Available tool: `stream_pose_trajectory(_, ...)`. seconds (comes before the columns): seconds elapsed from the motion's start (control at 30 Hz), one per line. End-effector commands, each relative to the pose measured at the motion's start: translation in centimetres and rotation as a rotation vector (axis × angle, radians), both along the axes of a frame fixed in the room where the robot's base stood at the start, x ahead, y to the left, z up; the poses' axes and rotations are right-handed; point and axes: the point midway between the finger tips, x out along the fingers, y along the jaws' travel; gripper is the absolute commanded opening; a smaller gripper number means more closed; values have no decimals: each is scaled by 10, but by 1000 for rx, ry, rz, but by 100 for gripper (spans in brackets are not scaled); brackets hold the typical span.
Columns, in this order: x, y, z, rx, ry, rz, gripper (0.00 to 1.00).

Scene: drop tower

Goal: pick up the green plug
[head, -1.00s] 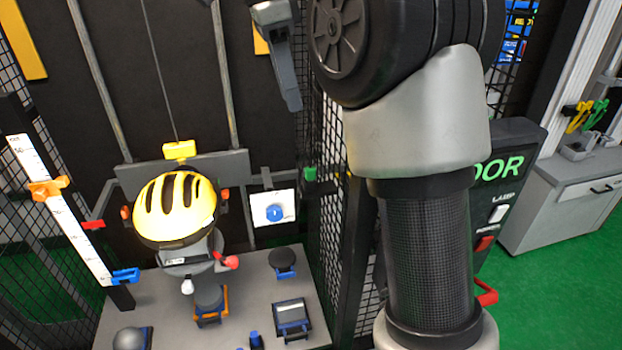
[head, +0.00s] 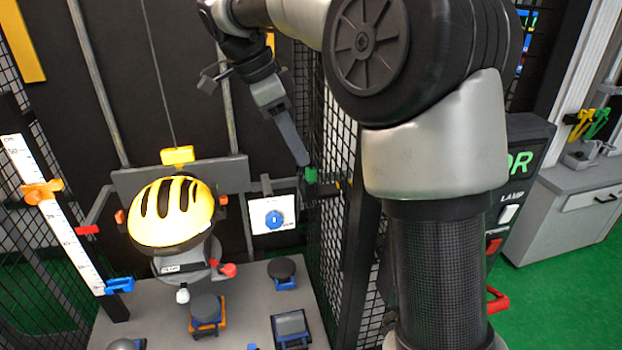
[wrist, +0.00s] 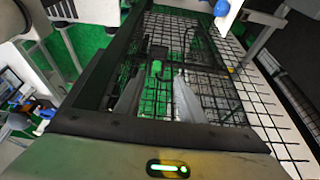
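The green plug (head: 311,175) is a small green block at the mesh panel, right of the white card with the blue knob. In the wrist view the plug (wrist: 155,69) shows just beyond the fingertips, between them and nearer the left finger. My gripper (head: 304,162) points down at the plug from the upper left in the head view; its tip looks very close to it. In the wrist view my gripper (wrist: 162,78) has its two grey fingers apart with nothing between them. I cannot tell whether a finger touches the plug.
The wire mesh (head: 335,125) stands right behind the plug. A yellow helmet (head: 172,210) stands left, above a grey base plate (head: 250,325) with several small fittings. A white card with a blue knob (head: 274,219) hangs close by.

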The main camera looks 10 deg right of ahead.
Motion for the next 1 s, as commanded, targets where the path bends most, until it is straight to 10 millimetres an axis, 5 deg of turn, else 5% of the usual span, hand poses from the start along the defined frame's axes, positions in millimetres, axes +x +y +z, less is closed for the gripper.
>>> stream_pose_trajectory(0.3,-7,-20,-39,0,0,-2,36)
stream_pose_trajectory(0.6,-7,-21,-45,0,-1,0,36)
stream_pose_trajectory(0.83,-7,-21,-44,0,-1,-1,1)
stream_pose_trajectory(1.0,-7,-21,-44,0,-1,-1,0)
